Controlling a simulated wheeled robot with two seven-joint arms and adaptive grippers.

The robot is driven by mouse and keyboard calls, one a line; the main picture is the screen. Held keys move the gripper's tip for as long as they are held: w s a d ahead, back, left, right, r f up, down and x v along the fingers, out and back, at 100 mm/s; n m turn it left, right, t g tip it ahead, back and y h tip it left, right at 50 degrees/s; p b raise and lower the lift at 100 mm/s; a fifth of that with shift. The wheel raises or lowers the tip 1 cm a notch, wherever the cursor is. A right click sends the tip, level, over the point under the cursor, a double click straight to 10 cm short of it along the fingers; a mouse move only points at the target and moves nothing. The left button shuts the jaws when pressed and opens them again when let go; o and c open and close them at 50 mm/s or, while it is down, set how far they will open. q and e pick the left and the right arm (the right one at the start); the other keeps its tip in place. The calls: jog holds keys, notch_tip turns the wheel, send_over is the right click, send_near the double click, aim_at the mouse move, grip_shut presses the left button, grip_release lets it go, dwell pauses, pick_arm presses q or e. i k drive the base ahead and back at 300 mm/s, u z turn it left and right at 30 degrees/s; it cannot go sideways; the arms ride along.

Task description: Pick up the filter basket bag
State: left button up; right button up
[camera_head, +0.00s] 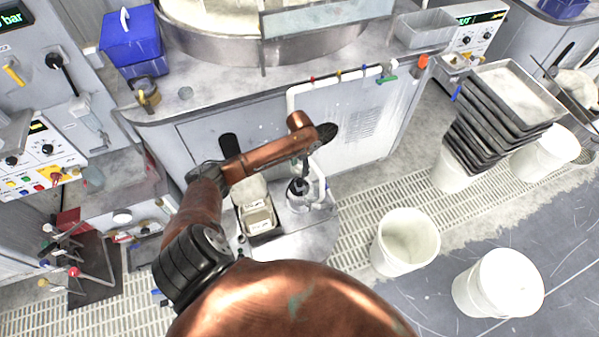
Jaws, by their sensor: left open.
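A small dark-edged tray (263,236) stands on the grey round-ended surface low in the middle. It holds pale, labelled packets (258,218), which look like the filter basket bags; I cannot tell them apart clearly. My left arm, copper-coloured, reaches over from the lower left. My arm hides part of the tray's surroundings. My right gripper is out of view.
White buckets (405,240) stand on the floor at the right, near stacked dark trays (500,115). A blue box (131,38) sits on the bench at the upper left.

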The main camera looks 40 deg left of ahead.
aim_at(257, 217)
jog(key=k, duration=1)
